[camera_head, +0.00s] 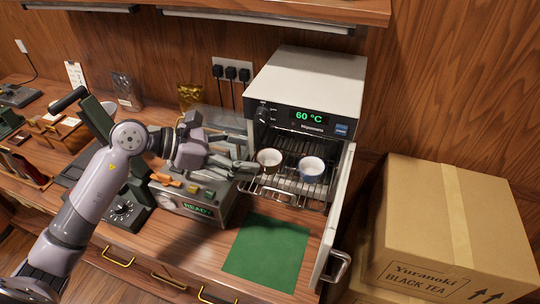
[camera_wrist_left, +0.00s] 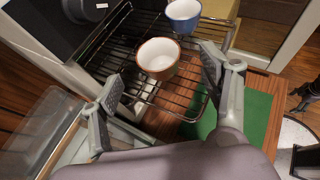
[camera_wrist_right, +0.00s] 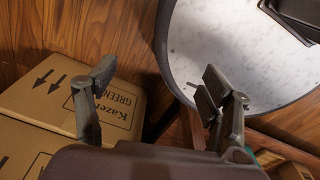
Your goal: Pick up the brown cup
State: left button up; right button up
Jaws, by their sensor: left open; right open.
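The brown cup (camera_head: 269,160) stands upright on the wire rack of the open oven, with a pale inside. It also shows in the left wrist view (camera_wrist_left: 158,60), ahead of and between the fingers. A blue cup (camera_head: 311,169) stands to its right on the same rack (camera_head: 283,190); it shows at the top of the left wrist view (camera_wrist_left: 183,14). My left gripper (camera_head: 246,155) is open and empty just left of the brown cup. My right gripper (camera_wrist_right: 151,88) is open and empty, away from the cups, near cardboard boxes and a round pale tabletop.
The oven (camera_head: 305,90) reads 60 °C, and its open door (camera_head: 335,215) stands right of the rack. A device marked READY (camera_head: 196,207) sits below my left gripper. A green mat (camera_head: 265,250) lies bare in front. Cardboard boxes (camera_head: 450,225) stand at the right.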

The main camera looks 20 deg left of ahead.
aim_at(279, 159)
pick_arm(q)
jog(key=shift+x, duration=0.9)
jog(key=shift+w+d+p, duration=0.1)
jog(key=shift+d+p, duration=0.05)
jog(key=shift+p, duration=0.2)
jog(key=p+x, duration=0.3)
jog(key=x, duration=0.1)
jog(key=shift+w+d, duration=0.1)
jog(key=shift+w, duration=0.1)
jog(key=shift+w+d+f, duration=0.15)
jog(key=shift+d+f, duration=0.1)
pick_arm(e)
jog(key=r, duration=0.1)
jog(key=w+r, duration=0.1)
jog(key=r, duration=0.2)
jog(key=shift+w+r, duration=0.1)
jog(key=shift+w, duration=0.15)
pick_arm(q)
jog(key=shift+a, duration=0.1)
pick_arm(e)
jog(key=shift+a, duration=0.1)
pick_arm(q)
jog(key=shift+c, duration=0.8)
jog(key=c, duration=1)
pick_arm(e)
jog(key=shift+w, duration=0.15)
pick_arm(q)
jog(key=shift+c, duration=0.2)
